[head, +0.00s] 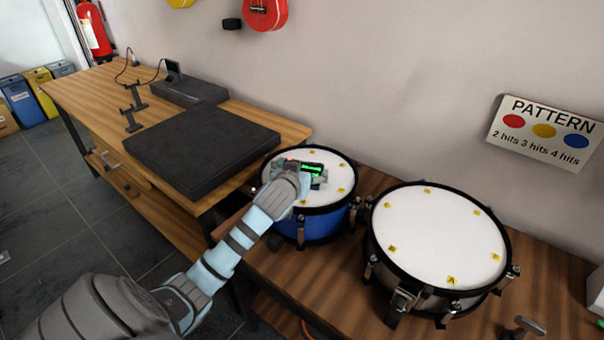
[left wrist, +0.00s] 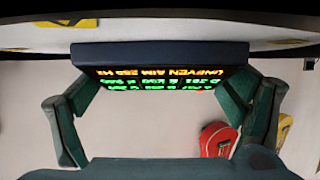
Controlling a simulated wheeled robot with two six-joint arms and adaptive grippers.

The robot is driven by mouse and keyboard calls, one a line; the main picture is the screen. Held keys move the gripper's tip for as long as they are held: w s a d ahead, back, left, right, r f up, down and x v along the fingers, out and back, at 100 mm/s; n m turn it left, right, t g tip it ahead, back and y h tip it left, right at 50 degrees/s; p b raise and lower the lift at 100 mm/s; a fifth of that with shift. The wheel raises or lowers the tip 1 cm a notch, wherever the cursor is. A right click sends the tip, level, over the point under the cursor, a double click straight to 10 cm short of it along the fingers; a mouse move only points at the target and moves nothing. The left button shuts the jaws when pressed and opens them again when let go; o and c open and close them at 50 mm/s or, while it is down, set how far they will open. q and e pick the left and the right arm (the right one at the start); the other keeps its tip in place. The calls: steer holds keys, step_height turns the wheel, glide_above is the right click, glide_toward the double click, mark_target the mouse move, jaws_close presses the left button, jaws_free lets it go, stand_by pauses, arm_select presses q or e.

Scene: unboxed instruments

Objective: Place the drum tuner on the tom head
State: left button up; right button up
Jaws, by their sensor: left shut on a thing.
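The drum tuner (head: 313,168) is a small dark box with a lit green display, over the white head of the blue tom (head: 322,226). My left gripper (head: 300,176) is shut on the tuner above that head. In the left wrist view the tuner (left wrist: 160,57) sits between the two fingers of the left gripper (left wrist: 174,92), its screen lit with yellow and green text that reads upside down. The pale tom head (left wrist: 215,28) shows right beside the tuner; I cannot tell whether they touch. My right gripper is not in view.
A larger drum with a white head (head: 440,235) stands to the right, with small yellow tags round its rim. A black pad (head: 203,148) lies on the wooden bench at left. A pattern sign (head: 545,132) hangs on the wall.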

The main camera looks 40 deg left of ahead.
arm_select(q)
steer(key=o, duration=1)
steer(key=shift+r, duration=0.15)
steer(key=shift+s+d+r, duration=0.15)
steer(key=shift+s+r, duration=0.05)
steer(key=shift+s, duration=0.15)
steer(key=p+v, duration=0.3)
steer(key=v, duration=0.8)
steer(key=shift+s, duration=0.15)
